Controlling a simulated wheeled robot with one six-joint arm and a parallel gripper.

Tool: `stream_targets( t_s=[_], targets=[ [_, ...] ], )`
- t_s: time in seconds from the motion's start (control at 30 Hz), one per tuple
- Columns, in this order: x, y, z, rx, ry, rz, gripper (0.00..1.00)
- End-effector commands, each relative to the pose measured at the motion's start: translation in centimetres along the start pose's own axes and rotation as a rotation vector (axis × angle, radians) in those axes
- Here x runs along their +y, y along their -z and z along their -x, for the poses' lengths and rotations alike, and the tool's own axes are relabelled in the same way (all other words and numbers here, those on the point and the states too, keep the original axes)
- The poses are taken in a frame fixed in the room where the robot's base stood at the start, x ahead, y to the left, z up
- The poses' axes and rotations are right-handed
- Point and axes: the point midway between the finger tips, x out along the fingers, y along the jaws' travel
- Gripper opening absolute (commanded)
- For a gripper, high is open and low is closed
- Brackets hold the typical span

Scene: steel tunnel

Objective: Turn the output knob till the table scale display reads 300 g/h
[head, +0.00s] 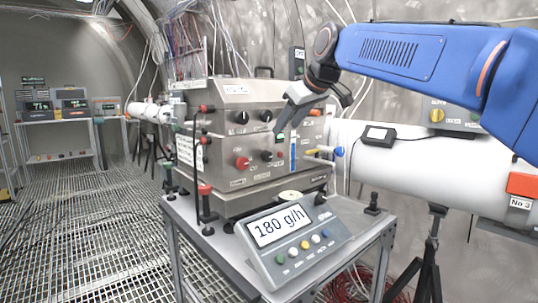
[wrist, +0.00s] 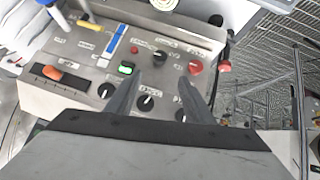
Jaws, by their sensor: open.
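The table scale (head: 292,243) stands on the table's front part, and its display (head: 279,227) reads 180 g/h. Behind it is a grey metal control box (head: 228,180) with several knobs. Its front has a red knob (head: 242,162) and black knobs, including the upper left one (head: 242,117). The labels are too small to tell which is the output knob. My gripper (head: 279,130) is in front of the panel's upper right part. In the wrist view my gripper (wrist: 173,75) is open, its fingers spread over the panel.
A green-lit switch (wrist: 125,69) and a slider with an orange handle (wrist: 52,72) are on the panel. A white tube (head: 400,165) on a tripod is at right. Thin posts with red tops (head: 205,189) stand at the box's left. The grated floor at left is open.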

Motion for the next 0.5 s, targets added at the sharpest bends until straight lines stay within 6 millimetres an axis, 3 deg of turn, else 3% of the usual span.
stream_targets(
  t_s=[0.5],
  targets=[
    [0.0, -0.1, -9.0, -0.003, 0.001, -0.001, 0.48]
  ],
)
